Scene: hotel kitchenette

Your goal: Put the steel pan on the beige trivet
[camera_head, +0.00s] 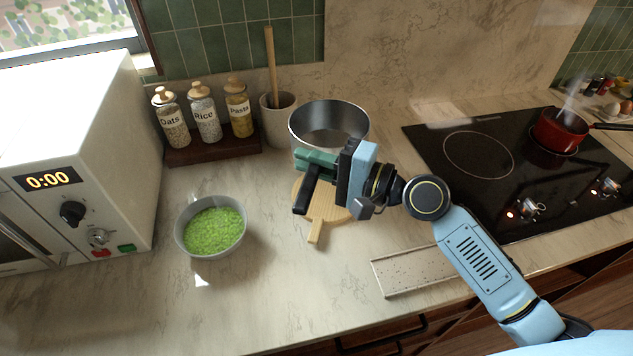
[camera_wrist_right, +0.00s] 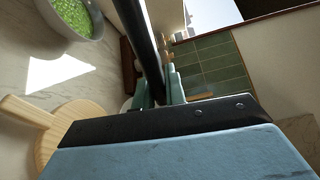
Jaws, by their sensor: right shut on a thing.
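The steel pan (camera_head: 330,118) is a shiny open pan with a black handle (camera_head: 308,190) pointing toward the front. My right gripper (camera_head: 317,163) is shut on this handle, and the pan appears held above the counter, behind the round wooden board. In the right wrist view the handle (camera_wrist_right: 147,40) runs up between the fingers (camera_wrist_right: 158,92); the pan body is not clear there. A flat, beige, speckled rectangular slab (camera_head: 400,277), which fits the trivet, lies at the counter's front, right of the gripper and partly hidden by my right forearm. My left gripper is out of view.
A wooden board (camera_head: 315,230) lies below the gripper. A bowl of green peas (camera_head: 212,228) stands left of it. Behind are labelled jars (camera_head: 204,115) and a utensil crock (camera_head: 278,122). A hob (camera_head: 480,155) with a steaming red pot (camera_head: 562,130) is at right.

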